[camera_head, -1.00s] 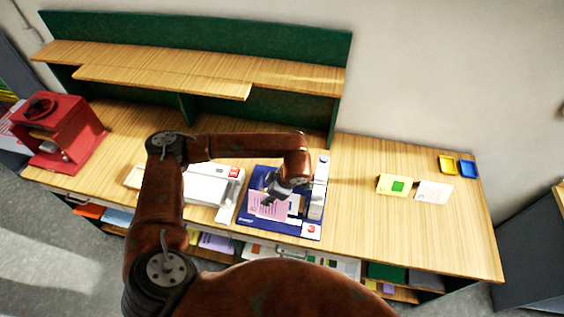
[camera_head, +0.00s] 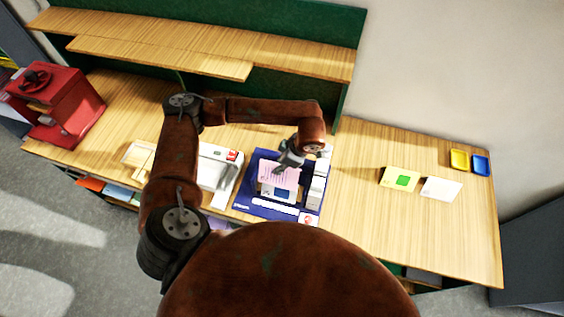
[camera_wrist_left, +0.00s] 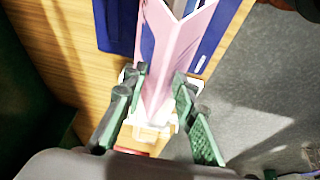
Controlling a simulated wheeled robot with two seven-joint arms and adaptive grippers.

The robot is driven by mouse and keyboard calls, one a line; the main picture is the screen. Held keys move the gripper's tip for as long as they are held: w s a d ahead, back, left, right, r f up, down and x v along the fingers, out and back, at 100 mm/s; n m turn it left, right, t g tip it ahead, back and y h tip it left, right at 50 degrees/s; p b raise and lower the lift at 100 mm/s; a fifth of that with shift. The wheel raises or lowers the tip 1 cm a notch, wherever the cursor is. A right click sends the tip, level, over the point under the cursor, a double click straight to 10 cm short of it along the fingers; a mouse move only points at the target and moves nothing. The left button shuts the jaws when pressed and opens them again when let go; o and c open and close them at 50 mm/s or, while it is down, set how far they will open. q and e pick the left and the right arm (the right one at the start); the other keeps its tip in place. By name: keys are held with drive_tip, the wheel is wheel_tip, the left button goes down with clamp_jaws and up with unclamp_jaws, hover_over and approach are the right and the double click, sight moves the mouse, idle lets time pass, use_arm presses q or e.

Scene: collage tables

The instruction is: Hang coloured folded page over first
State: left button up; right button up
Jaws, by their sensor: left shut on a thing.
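My left gripper (camera_head: 281,168) is shut on a pink folded page (camera_head: 279,178) with printed lines. The page is over the blue mat (camera_head: 254,178), towards its back edge. In the left wrist view the page (camera_wrist_left: 175,45) shows as a V-shaped fold, its lower part between the two green-padded fingers (camera_wrist_left: 158,88). A white piece with a blue block (camera_head: 282,193) lies on the mat just in front of the page. I cannot tell exactly how high the page is above the mat. My right gripper is not in view.
A white device (camera_head: 316,187) stands along the mat's right side. Another white device (camera_head: 212,172) is left of the mat. A yellow card with a green square (camera_head: 391,175) and a white card (camera_head: 441,189) lie to the right.

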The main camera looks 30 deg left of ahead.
use_arm(q)
wheel_tip(320, 180, down, 4)
drive_tip(key=shift+r+b, duration=0.2)
drive_tip(key=shift+b, duration=0.45)
drive_tip(key=shift+f, duration=0.35)
wheel_tip(320, 180, down, 5)
drive_tip(key=b, duration=0.4)
drive_tip(key=shift+w, duration=0.1)
drive_tip(key=shift+f+b, duration=1.65)
drive_tip(key=shift+f, duration=0.05)
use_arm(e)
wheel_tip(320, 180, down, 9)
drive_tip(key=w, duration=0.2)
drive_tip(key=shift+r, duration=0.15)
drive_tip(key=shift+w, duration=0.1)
use_arm(q)
drive_tip(key=o, duration=1.1)
drive_tip(key=shift+o, duration=0.2)
